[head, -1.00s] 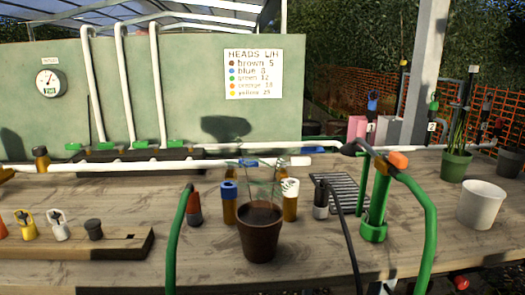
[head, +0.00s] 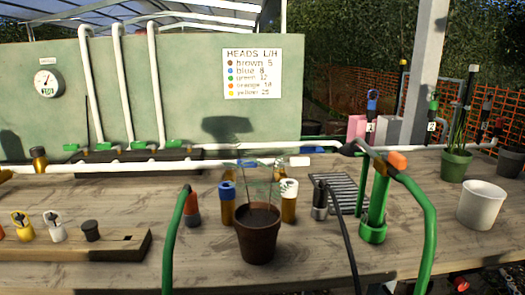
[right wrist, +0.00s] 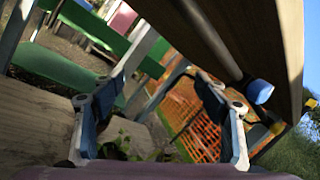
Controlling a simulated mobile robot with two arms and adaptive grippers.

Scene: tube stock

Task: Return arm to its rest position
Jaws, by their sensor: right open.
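My right gripper (right wrist: 158,88) shows clearly in the right wrist view. Its two pale and blue-grey fingers stand wide apart with nothing between their tips. Some dark green leaves show behind the lower part of the fingers. In the head view I cannot clearly make out the right gripper; at most a small dark and pale part shows at the bottom edge, right of the middle. My left gripper is in neither view now. The bench (head: 330,255) carries a brown pot (head: 259,238) with thin stems at its middle.
A green hose (head: 430,230) arches by a green upright fitting (head: 374,215). A white pot (head: 481,205) stands at the right, a wooden head rack (head: 125,243) at the left. Orange mesh (right wrist: 190,110) and a wooden beam (right wrist: 275,40) with a blue-ended pipe (right wrist: 259,92) show in the tilted wrist view.

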